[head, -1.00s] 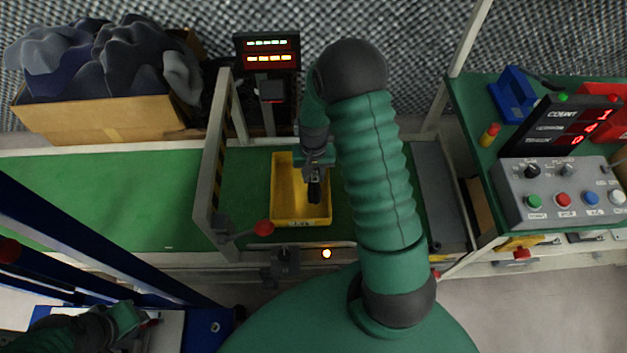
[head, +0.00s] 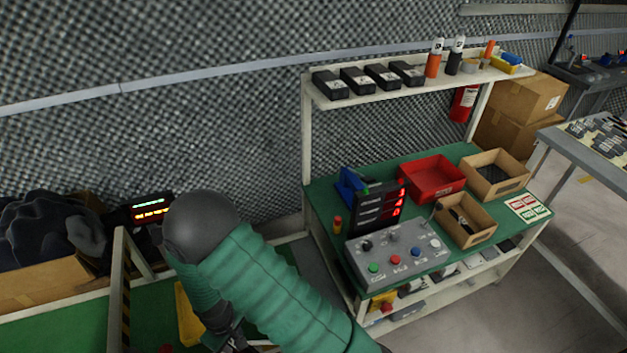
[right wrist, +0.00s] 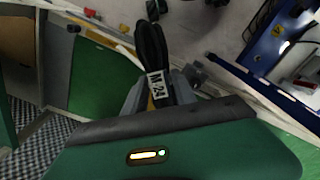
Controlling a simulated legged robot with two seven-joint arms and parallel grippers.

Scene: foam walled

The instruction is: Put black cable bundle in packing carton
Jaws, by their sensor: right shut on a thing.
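My right gripper (right wrist: 160,92) is shut on a black cable bundle (right wrist: 151,48) with a white tag, seen in the right wrist view. In the head view my right gripper (head: 233,340) is at the bottom edge, near the yellow tray (head: 187,318); my arm hides part of this area. Two open cardboard cartons stand on the green bench: a front carton (head: 447,229) with small items inside, and a back carton (head: 478,180) with a dark inside. I cannot tell which is the packing carton. My left gripper is out of view.
A red bin (head: 432,178) sits beside the cartons. A control box (head: 398,257) and a red-lit counter display (head: 377,208) stand at the bench's near left. A shelf (head: 400,91) with black boxes and bottles runs above the bench. A carton of dark foam (head: 40,285) is far left.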

